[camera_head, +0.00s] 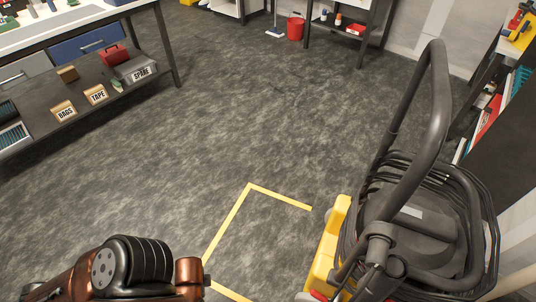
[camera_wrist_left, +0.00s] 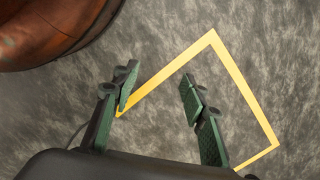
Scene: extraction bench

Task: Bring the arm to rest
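My left arm (camera_head: 130,268) comes in low at the bottom left of the head view, over the floor. Its gripper is outside that view. In the left wrist view my left gripper (camera_wrist_left: 158,78) is open. Its two green-padded fingers stand apart with only the grey floor and part of a yellow floor marking (camera_wrist_left: 238,72) behind them. Nothing is held between the fingers. My right gripper is in neither view.
A black and yellow wheeled machine with a tall handle (camera_head: 436,90) and coiled cable stands at the right. The yellow marking (camera_head: 280,196) lies beside it. A bench with a lower shelf (camera_head: 135,95) is at upper left. A red bucket (camera_head: 295,28) stands far back. Middle floor is clear.

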